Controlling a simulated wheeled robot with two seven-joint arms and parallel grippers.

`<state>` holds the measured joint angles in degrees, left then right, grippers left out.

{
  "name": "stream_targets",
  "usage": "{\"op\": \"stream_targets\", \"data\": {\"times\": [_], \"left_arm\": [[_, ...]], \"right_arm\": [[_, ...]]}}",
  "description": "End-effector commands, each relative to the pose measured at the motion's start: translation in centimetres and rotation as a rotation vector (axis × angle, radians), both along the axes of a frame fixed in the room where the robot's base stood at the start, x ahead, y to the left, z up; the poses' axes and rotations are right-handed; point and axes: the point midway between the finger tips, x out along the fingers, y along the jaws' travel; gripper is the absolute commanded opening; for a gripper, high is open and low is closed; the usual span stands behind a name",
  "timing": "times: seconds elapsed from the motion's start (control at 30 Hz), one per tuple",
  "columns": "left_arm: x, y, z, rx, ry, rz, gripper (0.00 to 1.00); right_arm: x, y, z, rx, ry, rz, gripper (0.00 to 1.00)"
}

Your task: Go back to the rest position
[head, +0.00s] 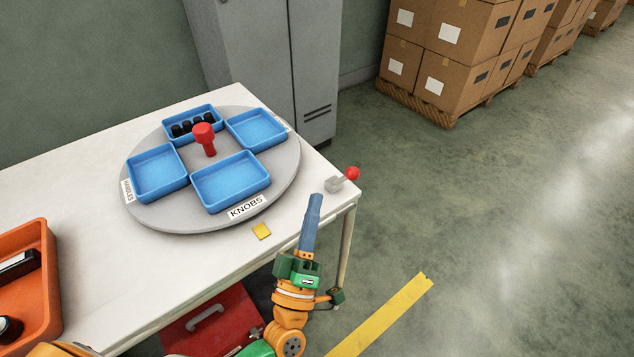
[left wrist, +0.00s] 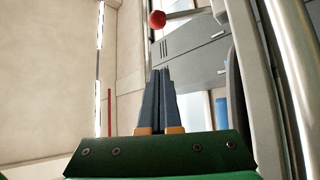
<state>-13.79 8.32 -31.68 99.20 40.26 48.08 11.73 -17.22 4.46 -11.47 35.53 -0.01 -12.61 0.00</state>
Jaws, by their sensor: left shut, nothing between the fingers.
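My left gripper (head: 315,200) is beside the right end of the white table in the head view, its blue fingers pointing up and away. The fingers are pressed together and hold nothing. In the left wrist view the same shut fingers (left wrist: 161,72) stand upright in the middle. A lever with a red ball (head: 352,173) is at the table's right corner, a little beyond and right of the fingertips, apart from them in the head view. The red ball also shows in the left wrist view (left wrist: 157,19). My right gripper does not show.
A red toolbox (head: 215,320) is below the table. The floor to the right is open, with stacked boxes (head: 455,65) behind.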

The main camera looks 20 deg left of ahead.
Motion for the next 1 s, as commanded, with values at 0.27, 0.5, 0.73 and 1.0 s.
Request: {"op": "stream_targets", "data": {"times": [0.27,0.5,0.73,1.0], "left_arm": [[-1.9,0.0,-1.0,0.002,-0.001,0.001,0.0],[-1.9,-0.1,-0.9,0.001,-0.001,0.0,0.0],[-1.5,-0.6,-2.0,0.062,0.046,-0.012,0.0],[-5.8,-0.3,-24.5,0.812,0.816,-0.247,0.0]], "right_arm": [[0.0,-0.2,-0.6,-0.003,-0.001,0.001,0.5],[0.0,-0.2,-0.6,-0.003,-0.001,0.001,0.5],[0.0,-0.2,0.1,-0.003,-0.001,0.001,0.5],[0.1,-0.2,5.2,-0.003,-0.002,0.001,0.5]]}}
